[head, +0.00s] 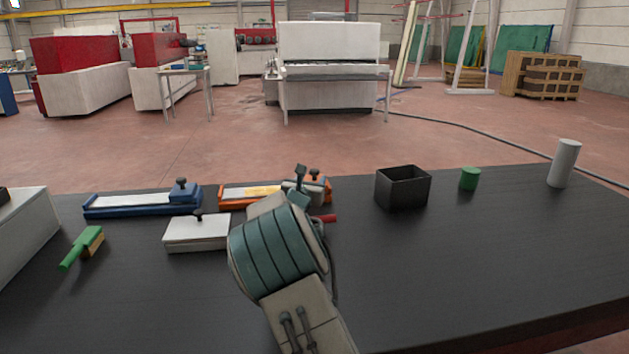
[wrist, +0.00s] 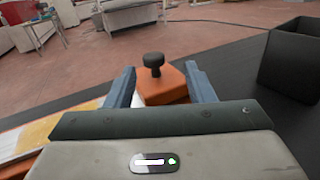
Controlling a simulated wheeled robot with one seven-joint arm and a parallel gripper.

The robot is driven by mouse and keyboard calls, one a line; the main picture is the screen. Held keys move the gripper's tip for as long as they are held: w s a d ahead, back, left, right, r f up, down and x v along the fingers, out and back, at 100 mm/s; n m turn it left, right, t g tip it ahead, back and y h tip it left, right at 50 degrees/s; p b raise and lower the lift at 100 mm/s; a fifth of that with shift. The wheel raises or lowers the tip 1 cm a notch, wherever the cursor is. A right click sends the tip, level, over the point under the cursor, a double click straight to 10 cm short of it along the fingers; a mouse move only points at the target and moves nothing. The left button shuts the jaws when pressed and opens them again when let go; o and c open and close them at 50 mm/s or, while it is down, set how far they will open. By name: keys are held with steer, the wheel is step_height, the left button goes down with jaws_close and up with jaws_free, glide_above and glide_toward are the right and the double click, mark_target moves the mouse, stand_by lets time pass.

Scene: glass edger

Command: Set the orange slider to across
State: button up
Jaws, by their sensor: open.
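The orange slider (head: 229,195) lies on the dark table, a long orange track with a pale strip and a yellow patch. Its orange block with a black knob (head: 315,175) is at the right end, partly hidden behind my gripper in the head view. In the wrist view the orange block (wrist: 164,87) with its knob (wrist: 154,62) stands between my two fingers. My gripper (wrist: 160,77) is open, with one blue-grey finger on each side of the block. I cannot tell whether either finger touches it.
A blue slider (head: 135,206) lies to the left, and a white lidded box (head: 197,234) in front. A green brush (head: 83,246) is farther left. A red-handled thing (head: 326,218) shows beside my arm. A black bin (head: 402,190), green cylinder (head: 469,179) and grey cylinder (head: 563,163) stand right.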

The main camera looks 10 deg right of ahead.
mark_target(313, 172)
steer(key=shift+w+a+f+n, duration=0.2)
steer(key=shift+w+a+n, duration=0.1)
steer(key=shift+w+a, duration=0.05)
steer(key=shift+w+y, duration=0.25)
steer(key=shift+y, duration=0.05)
steer(key=shift+p+x, duration=0.9)
steer(key=shift+x, duration=2.5)
steer(key=shift+d+r, duration=0.1)
steer(key=shift+d, duration=0.05)
